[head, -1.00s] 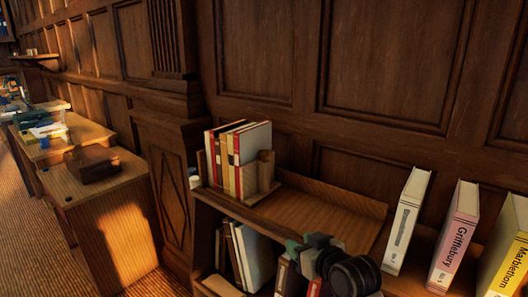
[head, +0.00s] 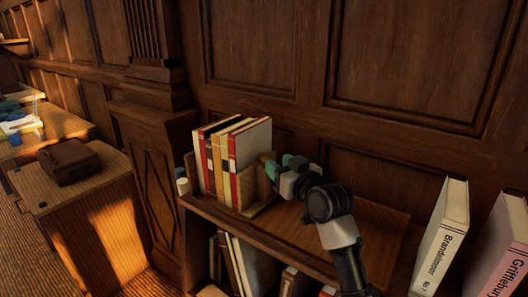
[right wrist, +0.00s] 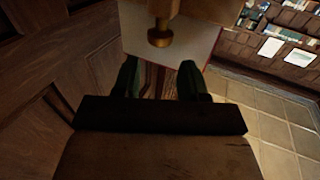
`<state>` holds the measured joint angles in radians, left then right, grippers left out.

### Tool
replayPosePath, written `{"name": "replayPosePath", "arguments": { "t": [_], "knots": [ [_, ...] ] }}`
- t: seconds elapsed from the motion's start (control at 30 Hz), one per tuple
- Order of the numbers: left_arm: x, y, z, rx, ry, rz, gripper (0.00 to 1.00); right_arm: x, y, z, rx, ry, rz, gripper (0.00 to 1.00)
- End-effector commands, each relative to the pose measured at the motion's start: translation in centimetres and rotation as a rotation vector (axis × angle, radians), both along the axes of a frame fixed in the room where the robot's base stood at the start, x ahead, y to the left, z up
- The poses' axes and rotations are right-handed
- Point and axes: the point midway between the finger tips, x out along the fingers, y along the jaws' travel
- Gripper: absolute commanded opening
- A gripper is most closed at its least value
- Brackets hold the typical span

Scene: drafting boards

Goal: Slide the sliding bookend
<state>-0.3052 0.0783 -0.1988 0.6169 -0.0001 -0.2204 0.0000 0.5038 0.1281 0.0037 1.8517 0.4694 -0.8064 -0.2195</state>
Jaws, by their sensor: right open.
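The sliding bookend (head: 247,188) is a light wooden block, upright on top of the shelf against the right side of a row of books (head: 233,150). My right gripper (head: 271,168) is just right of the bookend in the head view, partly hiding its upper edge. In the right wrist view, its two green fingers (right wrist: 158,80) are open with nothing held between them. A brass knob (right wrist: 160,36) on the bookend's wood (right wrist: 180,7) shows beyond the fingertips, apart from them. My left gripper is in neither view.
The shelf top (head: 300,232) is bare to the right of the bookend, under my right arm. White and pink books (head: 440,238) stand farther right. A panelled wall (head: 400,140) closes off the back. A desk with a brown box (head: 70,160) is at left.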

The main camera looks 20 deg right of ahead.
Motion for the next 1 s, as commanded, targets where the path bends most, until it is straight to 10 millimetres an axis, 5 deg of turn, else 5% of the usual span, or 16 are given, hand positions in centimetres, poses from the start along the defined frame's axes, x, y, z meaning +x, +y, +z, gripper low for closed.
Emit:
{"name": "replayPosePath", "arguments": {
  "t": [0.17,0.4,0.8,1.0],
  "knots": [
    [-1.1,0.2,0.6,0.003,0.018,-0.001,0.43,3.3,0.9,0.2,0.0,0.002,0.0,0.42],
    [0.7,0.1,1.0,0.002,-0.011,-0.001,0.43,5.9,1.7,0.1,0.0,0.002,0.001,0.42],
    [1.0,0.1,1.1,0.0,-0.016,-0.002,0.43,6.6,1.9,0.0,-0.001,0.001,0.0,0.42],
    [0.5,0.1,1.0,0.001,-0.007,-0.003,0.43,6.6,1.9,0.0,-0.001,0.001,0.0,0.15]
  ]
}}
